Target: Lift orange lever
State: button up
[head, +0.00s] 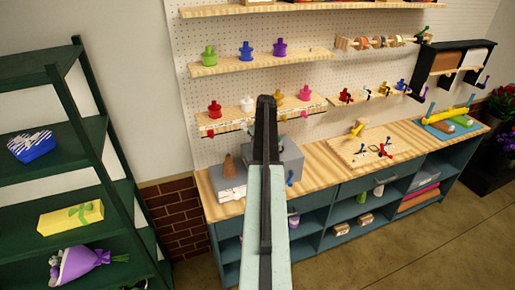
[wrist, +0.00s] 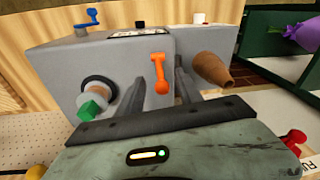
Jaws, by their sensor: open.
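The orange lever (wrist: 159,75) shows in the wrist view on the front face of a grey box (wrist: 60,62). In the head view, the grey box (head: 287,154) stands on the wooden counter, partly behind my arm. The orange lever cannot be made out there, and my gripper's fingers are not clear.
The wrist view shows a green knob (wrist: 93,106) left of the lever, a brown cone (wrist: 214,70) to the right and a blue lever (wrist: 88,19) on top. In the head view, shelves with coloured spools (head: 246,51) hang above the counter (head: 318,145). A green rack (head: 95,130) stands left.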

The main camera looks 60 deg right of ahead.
jog(key=r+p, duration=0.2)
jog(key=r, duration=0.2)
jog(key=shift+s+r+p, duration=0.1)
jog(key=shift+s+p, duration=0.25)
jog(key=shift+p, duration=0.05)
jog(key=shift+d, duration=0.1)
